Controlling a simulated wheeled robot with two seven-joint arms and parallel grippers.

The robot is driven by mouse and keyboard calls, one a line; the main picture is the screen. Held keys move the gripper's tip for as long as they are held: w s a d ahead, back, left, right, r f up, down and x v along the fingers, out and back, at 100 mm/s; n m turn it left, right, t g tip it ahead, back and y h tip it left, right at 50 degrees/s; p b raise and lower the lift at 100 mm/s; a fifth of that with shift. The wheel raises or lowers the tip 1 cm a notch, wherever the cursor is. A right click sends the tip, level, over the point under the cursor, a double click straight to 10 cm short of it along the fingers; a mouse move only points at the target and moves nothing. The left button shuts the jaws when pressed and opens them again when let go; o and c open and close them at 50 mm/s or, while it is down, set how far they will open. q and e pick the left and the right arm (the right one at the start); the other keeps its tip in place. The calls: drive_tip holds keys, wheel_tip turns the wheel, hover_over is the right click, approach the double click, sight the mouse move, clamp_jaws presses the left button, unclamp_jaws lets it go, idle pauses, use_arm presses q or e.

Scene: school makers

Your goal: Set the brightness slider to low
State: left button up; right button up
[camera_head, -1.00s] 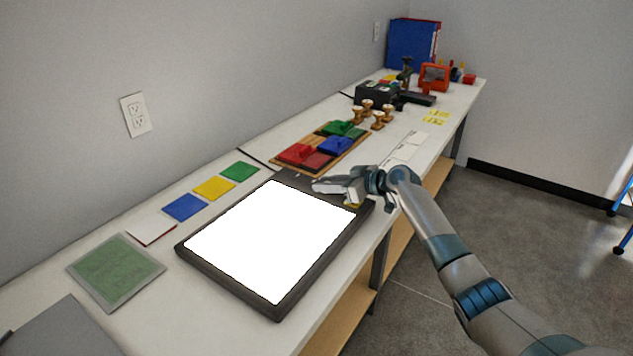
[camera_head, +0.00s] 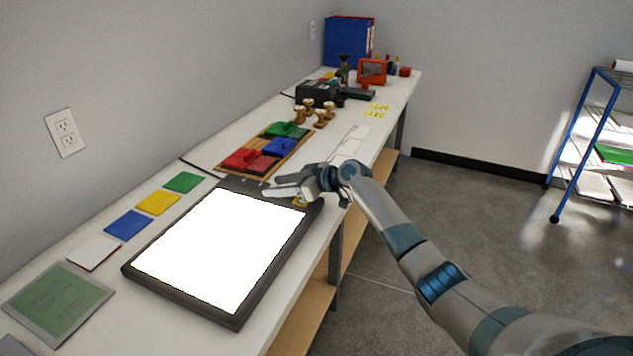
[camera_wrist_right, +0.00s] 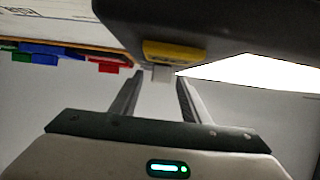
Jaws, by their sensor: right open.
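The light pad (camera_head: 182,298) lies on the bench with a dark frame and a bright white lit panel (camera_head: 222,245). In the right wrist view its dark body (camera_wrist_right: 210,28) carries a yellow piece (camera_wrist_right: 174,52) with a small pale knob (camera_wrist_right: 161,74) under it, which looks like the slider. My right gripper (camera_head: 268,191) is over the pad's far end. In the right wrist view its open fingers (camera_wrist_right: 159,80) lie either side of the knob's line; I cannot tell whether they touch it. In the head view the gripper partly hides the yellow piece (camera_head: 300,201). My left gripper is not in view.
Coloured cards (camera_head: 128,225) and a green-panelled square (camera_head: 58,302) lie left of the pad. A wooden tray (camera_head: 291,147) with red, green and blue blocks, and wooden-handled stamps (camera_head: 304,112), stand beyond it. A blue-framed rack (camera_head: 581,142) stands at right.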

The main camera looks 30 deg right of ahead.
drive_tip(key=b+v, duration=0.1)
drive_tip(key=v, duration=0.8)
drive_tip(key=shift+s+d, duration=0.2)
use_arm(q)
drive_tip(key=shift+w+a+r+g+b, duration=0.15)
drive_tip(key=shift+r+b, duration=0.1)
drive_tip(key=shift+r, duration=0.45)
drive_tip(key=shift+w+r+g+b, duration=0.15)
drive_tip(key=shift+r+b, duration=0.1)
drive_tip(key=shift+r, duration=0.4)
use_arm(e)
drive_tip(key=v, duration=0.6)
drive_tip(key=shift+s+r, duration=0.25)
drive_tip(key=shift+r, duration=0.05)
drive_tip(key=shift+d, duration=0.1)
